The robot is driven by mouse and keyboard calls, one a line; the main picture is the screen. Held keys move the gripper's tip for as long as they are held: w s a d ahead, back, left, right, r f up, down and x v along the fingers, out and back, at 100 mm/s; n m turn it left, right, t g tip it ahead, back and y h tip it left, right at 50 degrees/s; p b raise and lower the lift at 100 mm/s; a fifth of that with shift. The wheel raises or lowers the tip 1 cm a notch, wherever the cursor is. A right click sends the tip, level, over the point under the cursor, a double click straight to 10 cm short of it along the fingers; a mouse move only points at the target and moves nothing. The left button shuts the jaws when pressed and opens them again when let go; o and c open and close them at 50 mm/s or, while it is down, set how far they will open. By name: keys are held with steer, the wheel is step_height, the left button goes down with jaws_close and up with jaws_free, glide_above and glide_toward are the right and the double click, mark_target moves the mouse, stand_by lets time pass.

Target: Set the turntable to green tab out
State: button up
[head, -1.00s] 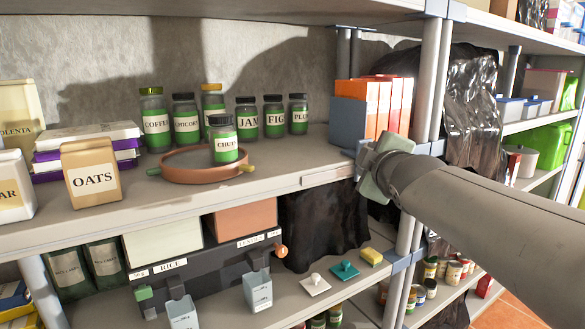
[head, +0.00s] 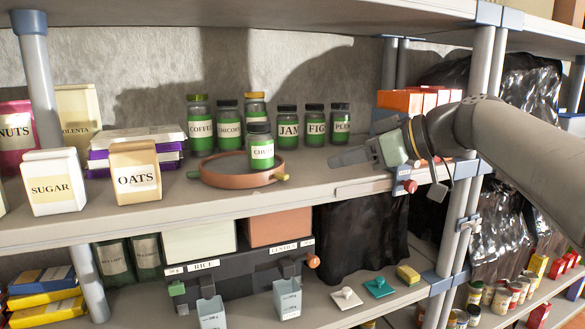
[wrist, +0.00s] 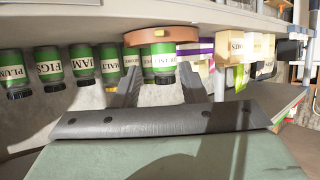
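The turntable (head: 228,181) is a round terracotta tray on the shelf, with a green-lidded-looking scene of jars behind it. A jar labelled CHUT… (head: 261,150) stands on it. A yellow tab (head: 283,177) sticks out at its front right and a green tab (head: 194,174) at its left. In the wrist view, which is upside down, the turntable (wrist: 135,40) is ahead with the yellow tab (wrist: 163,32) facing me; the green tab cannot be made out there. My gripper (head: 347,152) is right of the turntable, apart from it, fingers spread and empty; they also show in the wrist view (wrist: 158,72).
Several jars, including the JAM jar (head: 288,126), stand behind the turntable. The OATS box (head: 136,176) and SUGAR box (head: 54,182) stand left. Orange boxes (head: 400,100) are behind my gripper. An upper shelf (head: 250,15) hangs overhead.

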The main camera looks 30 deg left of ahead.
mark_target(282, 174)
steer(key=p+x, duration=0.3)
steer(key=x, duration=0.9)
steer(key=shift+w+a+f, duration=0.1)
steer(key=shift+a+f, duration=0.1)
steer(key=shift+a, duration=0.15)
jaws_close()
